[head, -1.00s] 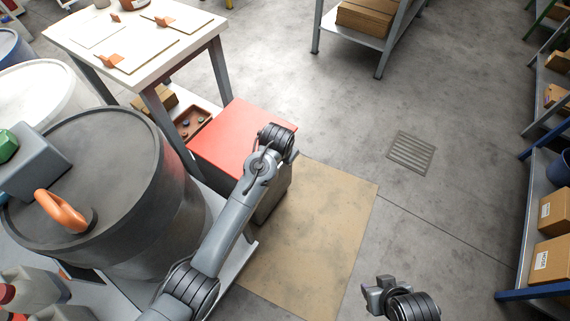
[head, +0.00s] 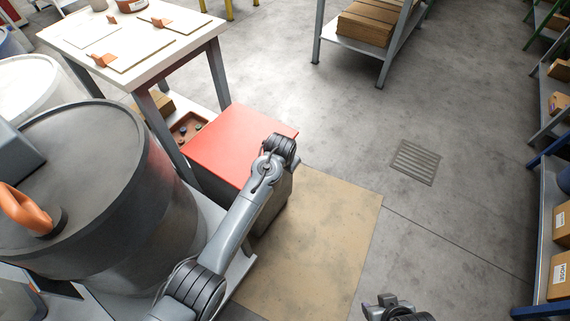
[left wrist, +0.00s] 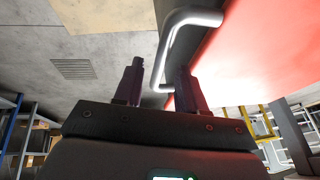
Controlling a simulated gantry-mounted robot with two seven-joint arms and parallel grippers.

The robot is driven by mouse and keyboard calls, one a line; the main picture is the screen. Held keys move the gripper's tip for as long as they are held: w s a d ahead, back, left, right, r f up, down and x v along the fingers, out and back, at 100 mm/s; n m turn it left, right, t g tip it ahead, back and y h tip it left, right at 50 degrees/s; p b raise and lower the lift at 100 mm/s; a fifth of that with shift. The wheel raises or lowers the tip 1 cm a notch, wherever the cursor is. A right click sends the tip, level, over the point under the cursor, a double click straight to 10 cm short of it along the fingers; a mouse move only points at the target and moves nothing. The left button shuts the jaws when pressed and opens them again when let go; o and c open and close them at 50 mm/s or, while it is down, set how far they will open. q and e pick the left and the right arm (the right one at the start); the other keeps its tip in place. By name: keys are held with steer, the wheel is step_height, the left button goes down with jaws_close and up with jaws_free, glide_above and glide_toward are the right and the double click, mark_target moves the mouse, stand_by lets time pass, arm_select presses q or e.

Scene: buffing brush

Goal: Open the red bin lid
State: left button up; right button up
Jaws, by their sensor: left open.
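The red bin lid (head: 230,145) lies flat and shut on a dark bin (head: 270,210) beside the white worktable. In the left wrist view the red lid (left wrist: 250,60) fills the upper right, with a bent metal handle (left wrist: 162,50) on its edge. My left gripper (left wrist: 158,82) is open, and the handle's bar shows between its two fingers; I cannot tell whether they touch it. In the head view my left wrist covers the lid's right corner and hides the fingers and handle. My right gripper (head: 386,301) is at the bottom edge, partly cut off, away from the bin.
A large grey drum (head: 100,200) with an orange handle stands at the left. The worktable (head: 130,65) stands behind the bin. A tan floor mat (head: 315,235) and open concrete floor lie to the right, with shelving (head: 550,220) at the far right.

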arm_select(q)
jaws_close()
steer(key=shift+r, duration=0.1)
stand_by(0.4)
